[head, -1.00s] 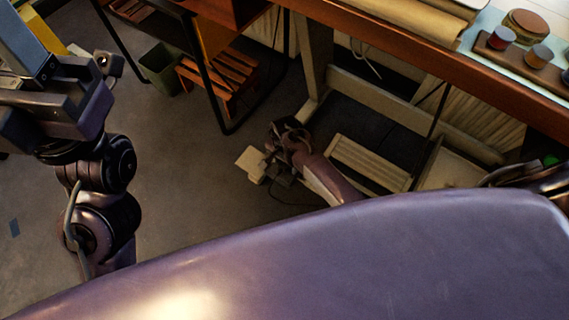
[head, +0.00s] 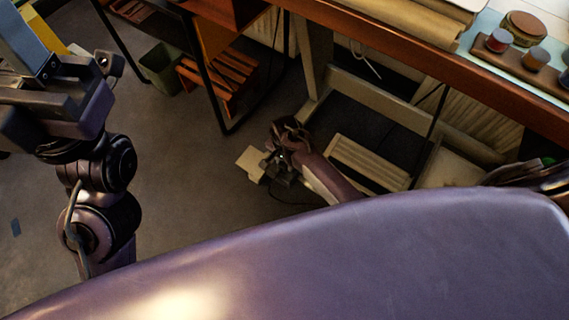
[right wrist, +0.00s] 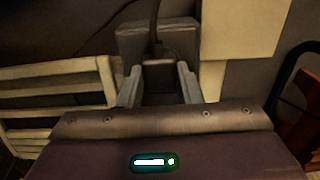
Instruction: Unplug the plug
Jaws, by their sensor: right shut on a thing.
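My right gripper (head: 268,168) is low near the floor, beneath the table side of the scene. In the right wrist view its two grey fingers (right wrist: 160,86) are shut on a small dark brown plug (right wrist: 160,72). A dark cord (right wrist: 157,28) runs up from the plug. A grey block (right wrist: 132,42) lies just beyond the fingertips; I cannot tell whether the plug is still seated in it. In the head view the plug is too small and dark to make out. My left gripper (head: 75,85) is at the far left, and its jaw opening is unclear.
A pale box (head: 250,163) is beside the right gripper; it also shows in the right wrist view (right wrist: 240,40). A slatted cream panel (head: 368,162) is to its right. A wooden slatted crate (head: 228,75) and a green bin (head: 160,68) stand behind. Open floor lies left.

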